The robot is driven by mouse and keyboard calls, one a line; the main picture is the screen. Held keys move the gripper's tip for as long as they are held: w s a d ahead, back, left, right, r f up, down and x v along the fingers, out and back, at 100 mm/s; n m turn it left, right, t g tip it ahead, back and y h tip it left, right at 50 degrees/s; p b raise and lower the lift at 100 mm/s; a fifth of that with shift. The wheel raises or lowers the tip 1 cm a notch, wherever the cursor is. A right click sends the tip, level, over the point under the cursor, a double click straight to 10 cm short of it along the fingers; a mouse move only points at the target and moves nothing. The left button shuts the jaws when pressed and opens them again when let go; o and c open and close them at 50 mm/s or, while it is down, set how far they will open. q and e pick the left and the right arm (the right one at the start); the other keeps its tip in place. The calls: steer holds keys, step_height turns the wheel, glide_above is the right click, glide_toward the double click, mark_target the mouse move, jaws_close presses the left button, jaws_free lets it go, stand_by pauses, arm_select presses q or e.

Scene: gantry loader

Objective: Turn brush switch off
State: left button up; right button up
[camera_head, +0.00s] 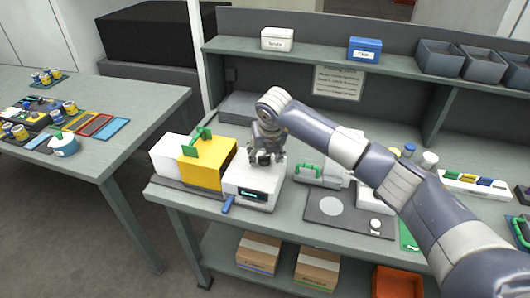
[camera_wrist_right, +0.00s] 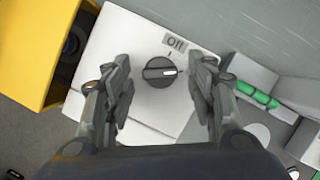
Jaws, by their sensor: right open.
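The brush switch looks to be the dark round knob (camera_wrist_right: 159,72) with a light pointer line, on top of a white box. An "Off" label (camera_wrist_right: 175,44) sits beside it, and the pointer line is not aimed straight at the label. In the head view the white box (camera_head: 250,194) has a small lit display on its front. My right gripper (camera_head: 266,160) is over the box. In the wrist view my right gripper (camera_wrist_right: 160,95) is open, with one finger on each side of the knob and clear gaps between. My left gripper is not in view.
A yellow box (camera_head: 213,172) with a green handle stands close on the left. A machine with a green handle (camera_head: 308,170) stands on the right. A blue lever (camera_head: 228,205) sticks out at the white box's front. A shelf (camera_head: 350,65) runs above the back.

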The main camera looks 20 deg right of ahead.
steer(key=c, duration=1)
steer(key=shift+c, duration=0.2)
